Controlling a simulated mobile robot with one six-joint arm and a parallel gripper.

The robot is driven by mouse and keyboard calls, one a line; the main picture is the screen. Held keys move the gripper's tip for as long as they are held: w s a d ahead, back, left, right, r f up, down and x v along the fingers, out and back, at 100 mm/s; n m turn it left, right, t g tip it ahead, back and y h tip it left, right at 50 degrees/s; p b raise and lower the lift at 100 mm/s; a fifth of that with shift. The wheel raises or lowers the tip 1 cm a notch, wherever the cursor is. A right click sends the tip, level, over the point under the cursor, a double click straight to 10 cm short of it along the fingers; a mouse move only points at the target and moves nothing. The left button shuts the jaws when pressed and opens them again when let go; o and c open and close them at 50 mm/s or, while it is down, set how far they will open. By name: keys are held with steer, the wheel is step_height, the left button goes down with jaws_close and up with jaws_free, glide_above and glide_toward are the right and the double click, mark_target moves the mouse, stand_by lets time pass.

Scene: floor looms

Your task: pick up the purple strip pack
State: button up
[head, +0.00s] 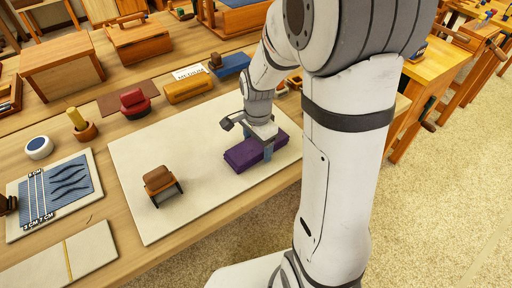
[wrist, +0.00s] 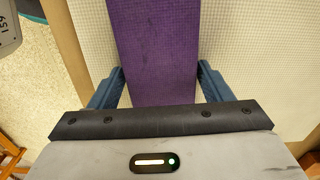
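The purple strip pack (head: 243,154) is a long purple block lying on the pale mat (head: 214,197), towards the mat's right side. My gripper (head: 257,151) is over the pack, pointing down, with a finger at its near side. In the wrist view the purple pack (wrist: 155,45) runs from the top edge down between the two blue fingers (wrist: 160,80). The fingers stand apart, one on each side of the pack.
A brown block-like tool (head: 160,182) stands on the mat to the left. Behind the mat are an orange-yellow case (head: 188,90), a red item (head: 134,103) and a blue block (head: 230,65). A blue patterned board (head: 58,194) lies left. The mat's middle is clear.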

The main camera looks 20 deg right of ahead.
steer(key=c, duration=0.7)
steer(key=shift+r, duration=0.15)
